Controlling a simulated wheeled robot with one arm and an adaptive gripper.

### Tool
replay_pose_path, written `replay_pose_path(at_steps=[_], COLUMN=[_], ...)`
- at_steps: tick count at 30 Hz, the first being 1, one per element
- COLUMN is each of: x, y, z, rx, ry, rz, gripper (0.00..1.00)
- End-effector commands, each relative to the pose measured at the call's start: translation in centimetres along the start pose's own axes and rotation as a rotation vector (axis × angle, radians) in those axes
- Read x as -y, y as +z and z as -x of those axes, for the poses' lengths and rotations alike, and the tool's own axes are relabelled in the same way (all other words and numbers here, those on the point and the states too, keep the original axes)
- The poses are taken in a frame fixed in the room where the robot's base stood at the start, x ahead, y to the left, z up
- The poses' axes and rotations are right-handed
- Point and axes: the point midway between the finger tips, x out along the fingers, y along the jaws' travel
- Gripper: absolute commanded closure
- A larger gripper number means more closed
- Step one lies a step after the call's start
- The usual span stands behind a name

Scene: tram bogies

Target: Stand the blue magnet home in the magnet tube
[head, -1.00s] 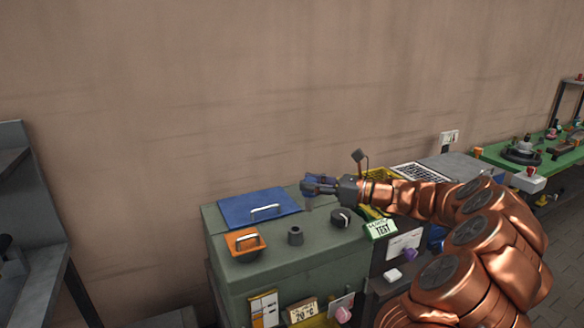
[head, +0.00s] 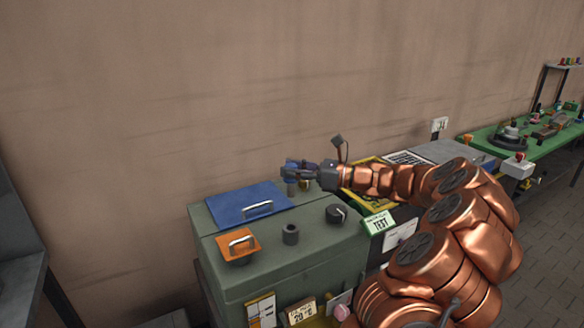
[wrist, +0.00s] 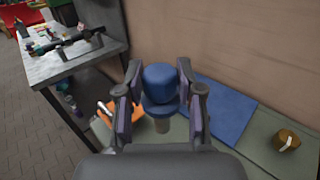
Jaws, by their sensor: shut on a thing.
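The blue magnet (wrist: 160,84) has a blue rounded head and a grey stem pointing down. My gripper (wrist: 158,105) is shut on its blue head, with a finger on each side in the wrist view. In the head view my gripper (head: 292,171) holds the magnet above the back of the green cabinet top, and the fingers hide most of it. I cannot make out the tube in the wrist view.
A blue lid with a handle (head: 248,203) and an orange lid with a handle (head: 238,245) lie on the green cabinet (head: 270,272). A black knob (head: 336,213) and a TEST sign (head: 379,222) are to the right. A brass piece (wrist: 287,139) sits near the wall.

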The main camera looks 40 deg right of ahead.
Motion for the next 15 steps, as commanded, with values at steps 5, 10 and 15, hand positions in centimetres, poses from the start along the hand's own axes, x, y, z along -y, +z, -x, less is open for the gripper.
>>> replay_pose_path(at_steps=[5,10,15], x=[-0.1,-0.1,-0.1], y=[-0.7,-2.1,-3.5], z=[-0.1,-0.1,-0.1], rx=[0.001,0.001,0.001], ry=[0.002,0.003,0.004], rz=[-0.002,-0.002,-0.003], gripper=[1.0,1.0,1.0])
